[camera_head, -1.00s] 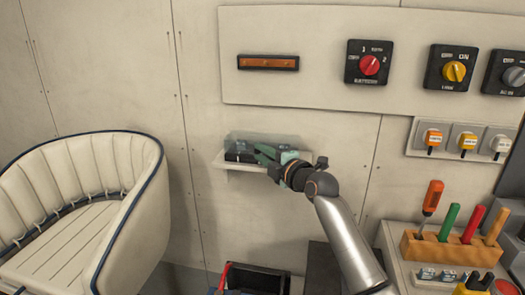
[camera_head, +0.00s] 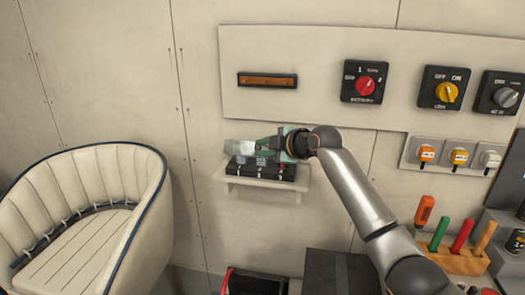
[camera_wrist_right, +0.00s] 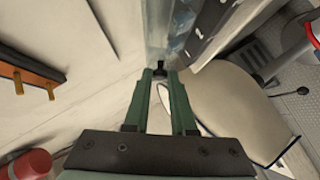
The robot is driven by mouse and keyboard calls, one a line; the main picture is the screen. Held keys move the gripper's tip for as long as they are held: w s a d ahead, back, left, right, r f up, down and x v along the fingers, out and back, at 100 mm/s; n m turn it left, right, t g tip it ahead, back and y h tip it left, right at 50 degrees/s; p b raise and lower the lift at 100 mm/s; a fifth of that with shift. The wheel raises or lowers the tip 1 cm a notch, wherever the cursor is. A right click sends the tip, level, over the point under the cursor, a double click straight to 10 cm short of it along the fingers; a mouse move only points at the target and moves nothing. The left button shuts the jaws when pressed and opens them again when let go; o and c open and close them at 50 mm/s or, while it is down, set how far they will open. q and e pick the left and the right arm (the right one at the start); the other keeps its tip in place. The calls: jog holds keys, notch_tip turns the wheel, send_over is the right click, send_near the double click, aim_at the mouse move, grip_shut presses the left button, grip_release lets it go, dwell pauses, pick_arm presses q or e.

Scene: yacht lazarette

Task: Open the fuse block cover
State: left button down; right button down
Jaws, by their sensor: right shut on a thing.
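The black fuse block (camera_head: 262,170) sits on a small white wall shelf (camera_head: 262,184). Its clear cover (camera_head: 238,145) is lifted and stands tilted above the block, with the fuses below exposed. My right gripper (camera_head: 262,143) reaches in from the right at the cover's height. In the right wrist view, its green fingers (camera_wrist_right: 161,76) are shut on a small dark knob (camera_wrist_right: 158,66) at the edge of the clear cover (camera_wrist_right: 168,28). My left gripper is not in view.
A switch panel with a red battery switch (camera_head: 365,86) and a yellow switch (camera_head: 446,92) is on the wall above. A white seat (camera_head: 85,185) is at left. A tool block (camera_head: 455,258) with several handles is at lower right.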

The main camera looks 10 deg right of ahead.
jog(key=shift+r, duration=0.1)
jog(key=c, duration=0.8)
grip_release()
jog(key=shift+o, duration=0.2)
jog(key=shift+d, duration=0.1)
jog(key=shift+s+d+r, duration=0.2)
jog(key=shift+s+d, duration=0.15)
jog(key=shift+s, duration=0.15)
jog(key=b+v, duration=0.2)
jog(key=v, duration=0.9)
jog(key=shift+b, duration=0.4)
